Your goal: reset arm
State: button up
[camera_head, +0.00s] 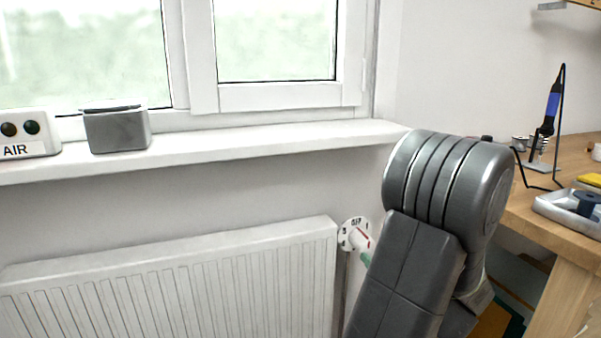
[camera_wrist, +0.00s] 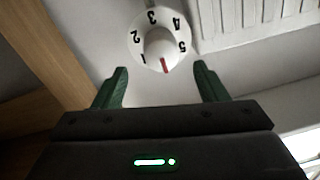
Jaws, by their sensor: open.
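My gripper (camera_wrist: 160,88) shows in the wrist view with its two green fingers wide apart and nothing between them. A white numbered radiator dial (camera_wrist: 158,42) with a red mark lies just beyond the fingertips, apart from them as far as I can tell. In the head view the dial (camera_head: 356,235) sits at the right end of the radiator. My grey arm (camera_head: 440,220) fills the right middle of the head view and hides most of the gripper; a bit of green shows beside the dial.
A white radiator (camera_head: 180,285) hangs below the window sill (camera_head: 250,143). On the sill stand a grey box (camera_head: 117,130) and a white AIR device (camera_head: 28,134). A wooden workbench (camera_head: 565,235) at the right holds a soldering iron (camera_head: 551,105) and a grey tray (camera_head: 570,212).

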aim_at(369, 248)
jog(key=b+x, duration=0.1)
jog(key=x, duration=0.5)
jog(key=shift+w+a+f, duration=0.1)
jog(key=shift+w+a, duration=0.1)
jog(key=shift+w, duration=0.1)
jog(key=shift+w+a, duration=0.1)
jog(key=shift+w, duration=0.2)
jog(key=m, duration=0.4)
jog(key=shift+s+m, duration=0.1)
jog(key=shift+m, duration=0.2)
jog(key=m, duration=0.9)
jog(key=shift+m+t, duration=0.3)
jog(key=shift+m, duration=0.1)
jog(key=m, duration=0.4)
jog(key=shift+h, duration=0.3)
jog(key=shift+m, duration=0.3)
